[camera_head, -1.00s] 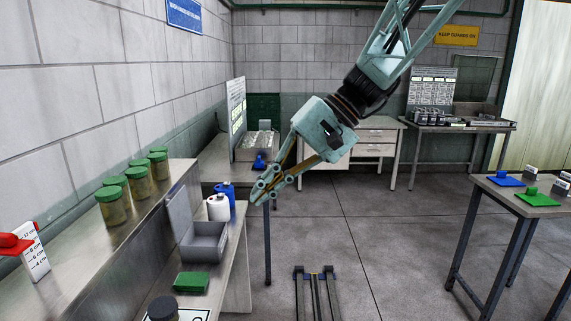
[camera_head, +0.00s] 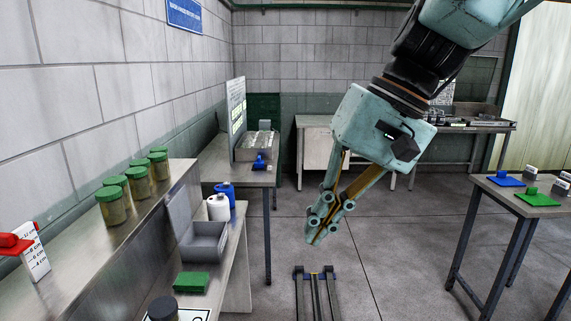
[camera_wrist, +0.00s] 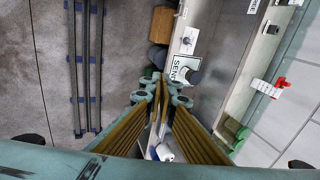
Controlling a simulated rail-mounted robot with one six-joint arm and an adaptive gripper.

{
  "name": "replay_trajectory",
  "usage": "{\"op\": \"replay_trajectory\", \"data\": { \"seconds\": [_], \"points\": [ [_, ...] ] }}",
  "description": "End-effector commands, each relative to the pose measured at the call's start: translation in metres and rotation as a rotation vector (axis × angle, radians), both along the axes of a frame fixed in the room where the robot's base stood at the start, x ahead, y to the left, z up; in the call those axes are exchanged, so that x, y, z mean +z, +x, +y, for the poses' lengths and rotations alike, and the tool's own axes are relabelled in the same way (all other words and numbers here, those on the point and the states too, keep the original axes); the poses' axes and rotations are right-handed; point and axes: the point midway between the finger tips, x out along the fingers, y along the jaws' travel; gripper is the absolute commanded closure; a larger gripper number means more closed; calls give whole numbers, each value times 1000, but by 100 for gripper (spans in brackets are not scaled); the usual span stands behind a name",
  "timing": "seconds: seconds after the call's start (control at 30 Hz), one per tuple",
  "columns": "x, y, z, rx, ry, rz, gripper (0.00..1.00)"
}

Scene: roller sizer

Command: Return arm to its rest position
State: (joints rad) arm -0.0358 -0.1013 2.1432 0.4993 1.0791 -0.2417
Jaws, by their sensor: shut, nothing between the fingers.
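My gripper (camera_head: 322,225) hangs in the middle of the head view, pointing down and a little left. Its pale green fingers are shut and hold nothing. It is in open air above the grey floor, to the right of the left-hand bench and clear of it. In the wrist view my gripper (camera_wrist: 160,95) shows with its fingertips together. The bench and a plate lettered "SEND" (camera_wrist: 184,70) lie beyond the fingertips there.
The left bench has a grey bin (camera_head: 204,243), a green block (camera_head: 191,281), white and blue bottles (camera_head: 218,207) and several green-lidded jars (camera_head: 112,206). A table (camera_head: 530,200) with blue and green pads stands at right. Floor rails (camera_head: 316,290) lie below my gripper. The floor between is clear.

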Motion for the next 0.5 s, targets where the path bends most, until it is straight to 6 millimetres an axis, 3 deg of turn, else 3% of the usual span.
{"op": "replay_trajectory", "data": {
  "seconds": [0.5],
  "points": [
    [-6, -74, -56, -37, -154, -84, 100]
  ]
}}
